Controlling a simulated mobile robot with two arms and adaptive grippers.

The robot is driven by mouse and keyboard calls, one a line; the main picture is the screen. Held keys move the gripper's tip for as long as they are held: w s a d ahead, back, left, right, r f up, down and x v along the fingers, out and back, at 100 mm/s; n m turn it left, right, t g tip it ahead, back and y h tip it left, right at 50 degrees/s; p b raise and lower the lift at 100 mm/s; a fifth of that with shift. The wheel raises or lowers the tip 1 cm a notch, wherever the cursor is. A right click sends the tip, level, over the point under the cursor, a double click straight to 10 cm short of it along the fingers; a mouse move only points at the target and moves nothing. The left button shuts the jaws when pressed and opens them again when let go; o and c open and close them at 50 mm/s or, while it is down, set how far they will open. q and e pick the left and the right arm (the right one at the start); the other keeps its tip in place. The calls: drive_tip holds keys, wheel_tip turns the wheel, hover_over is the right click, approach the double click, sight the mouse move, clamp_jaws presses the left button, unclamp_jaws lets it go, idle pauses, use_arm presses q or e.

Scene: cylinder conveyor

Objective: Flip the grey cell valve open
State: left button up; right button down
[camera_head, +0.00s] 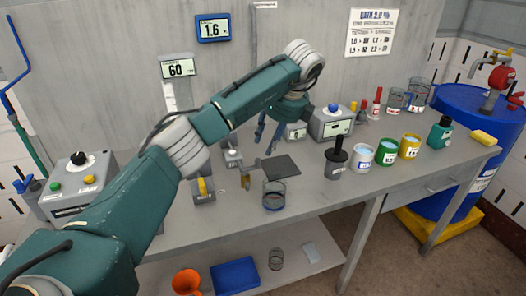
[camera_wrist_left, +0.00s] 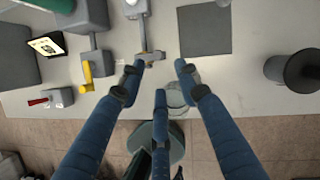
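My left gripper (camera_head: 269,132) is above the bench. In the left wrist view its three blue fingers (camera_wrist_left: 158,82) are spread and empty; one fingertip overlaps the brass valve's left side, but contact is unclear. My right gripper is in neither view.
A clear glass beaker (camera_head: 274,196) stands by the front edge, right of the valve. A dark square plate (camera_head: 281,166) lies behind it. A dark plunger-topped pot (camera_head: 337,158) and coloured cans (camera_head: 386,152) stand to the right. A control box (camera_head: 78,180) is at left.

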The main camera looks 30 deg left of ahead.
use_arm(q)
drive_tip(key=v, duration=0.2)
drive_tip(key=shift+d+r, duration=0.15)
drive_tip(key=shift+r, duration=0.2)
